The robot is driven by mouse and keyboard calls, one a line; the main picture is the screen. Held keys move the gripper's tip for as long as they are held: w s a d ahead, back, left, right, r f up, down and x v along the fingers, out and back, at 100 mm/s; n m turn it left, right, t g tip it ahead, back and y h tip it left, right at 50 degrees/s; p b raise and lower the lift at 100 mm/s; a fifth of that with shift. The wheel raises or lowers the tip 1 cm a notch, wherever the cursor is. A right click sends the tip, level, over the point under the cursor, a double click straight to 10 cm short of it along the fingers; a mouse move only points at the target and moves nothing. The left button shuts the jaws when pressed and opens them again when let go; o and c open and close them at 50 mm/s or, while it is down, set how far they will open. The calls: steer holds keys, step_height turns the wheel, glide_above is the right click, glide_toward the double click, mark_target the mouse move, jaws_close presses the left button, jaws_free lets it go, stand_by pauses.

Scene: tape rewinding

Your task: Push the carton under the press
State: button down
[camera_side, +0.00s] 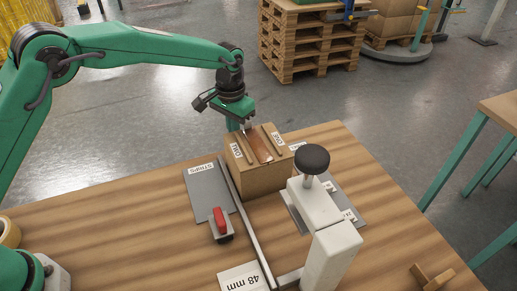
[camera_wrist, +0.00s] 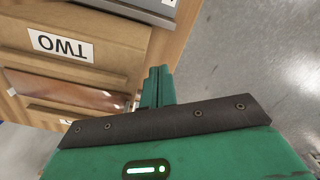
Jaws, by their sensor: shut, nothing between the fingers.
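The brown carton (camera_side: 262,182) sits upright near the far edge of the wooden table. Its top has flaps labelled ONE and TWO, with a shiny brown strip between them. The carton (camera_wrist: 100,62) also fills the upper left of the wrist view. The press (camera_side: 335,250), a white post and arm with a black round knob, stands in front and to the right of the carton. My gripper (camera_side: 243,127) is shut and empty at the carton's far side. In the wrist view its closed fingers (camera_wrist: 158,86) lie close beside the carton; whether they touch it I cannot tell.
A metal rail (camera_side: 247,228) runs along the carton's left side toward the front. Left of it are a grey STRIPS plate (camera_side: 200,200) and a red-topped block (camera_side: 221,222). A 48 mm label (camera_side: 243,279) lies in front. A wooden piece (camera_side: 432,279) lies front right.

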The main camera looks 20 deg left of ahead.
steer(key=shift+f, duration=0.85)
steer(key=shift+s+d, duration=0.15)
